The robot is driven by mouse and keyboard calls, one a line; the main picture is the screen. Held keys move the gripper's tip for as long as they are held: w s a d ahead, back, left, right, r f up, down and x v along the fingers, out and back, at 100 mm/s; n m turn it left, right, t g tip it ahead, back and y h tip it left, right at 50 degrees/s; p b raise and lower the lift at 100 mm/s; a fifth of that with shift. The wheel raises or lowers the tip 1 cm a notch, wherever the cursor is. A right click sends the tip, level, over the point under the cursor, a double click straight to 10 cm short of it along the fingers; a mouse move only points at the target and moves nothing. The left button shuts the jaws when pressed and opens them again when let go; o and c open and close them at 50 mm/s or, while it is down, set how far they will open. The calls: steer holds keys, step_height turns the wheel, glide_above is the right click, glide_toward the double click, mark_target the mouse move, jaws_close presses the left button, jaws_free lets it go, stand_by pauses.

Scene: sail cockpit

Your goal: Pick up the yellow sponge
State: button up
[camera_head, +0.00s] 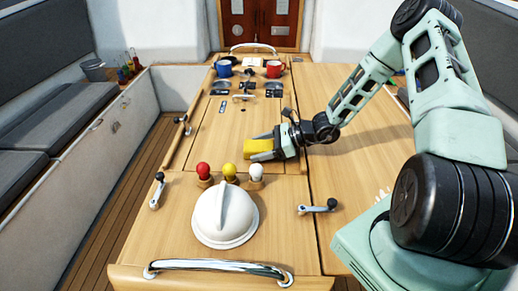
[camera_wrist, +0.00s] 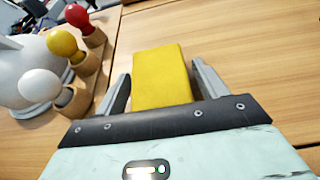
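The yellow sponge (camera_head: 257,145) lies on the wooden cockpit table, right of its middle. My gripper (camera_head: 251,148) is low over the table, reaching in from the right, with its fingers on either side of the sponge. In the wrist view the sponge (camera_wrist: 162,75) sits between the two fingers of my gripper (camera_wrist: 161,88), and its far end extends past the fingertips. A narrow gap shows on each side, so the fingers look open and not closed on it. The sponge's near end is hidden behind the gripper's edge.
Red (camera_head: 203,171), yellow (camera_head: 229,171) and white (camera_head: 255,173) knobs on wooden bases stand close in front, before a white dome (camera_head: 225,215). Winch handles (camera_head: 318,207) lie nearby.

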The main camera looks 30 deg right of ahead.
steer(key=c, duration=0.7)
steer(key=shift+r, duration=0.15)
